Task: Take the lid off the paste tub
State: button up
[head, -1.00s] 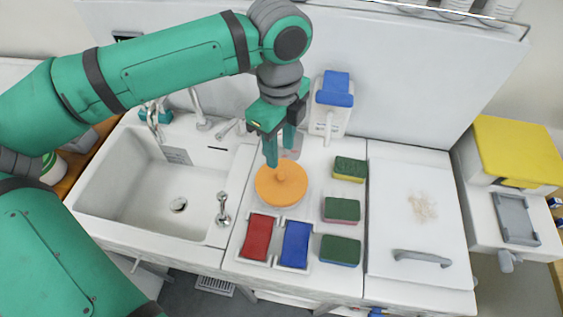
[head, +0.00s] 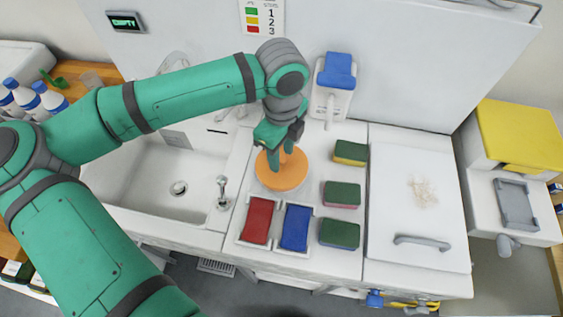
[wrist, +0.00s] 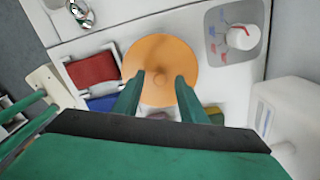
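The paste tub's lid (head: 290,178) is a round orange disc with a knob in its middle. It lies flat on the counter side, right of the sink, and covers the tub, whose body is mostly hidden. My gripper (head: 275,163) points down over the lid in the head view. In the wrist view the lid (wrist: 160,55) shows its knob (wrist: 160,79) between and just beyond the two fingertips of my gripper (wrist: 156,82). The fingers are apart with space on both sides of the knob. I cannot tell their exact height against it.
Red (head: 257,220) and blue (head: 296,228) pads in white trays sit in front of the lid. Several green-topped sponges (head: 341,194) stand to its right. A blue-topped white dispenser (head: 334,90) stands behind. The sink (head: 150,190) lies left, a white panel with a handle (head: 415,215) right.

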jog(key=shift+f, duration=0.4)
jog(key=shift+c, duration=0.3)
grip_shut()
jog(key=shift+r, duration=0.15)
jog(key=shift+r, duration=0.5)
jog(key=s+a+r, duration=0.8)
jog(key=a+r, duration=0.3)
jog(key=shift+s+r, duration=0.35)
jog(key=shift+r, duration=0.05)
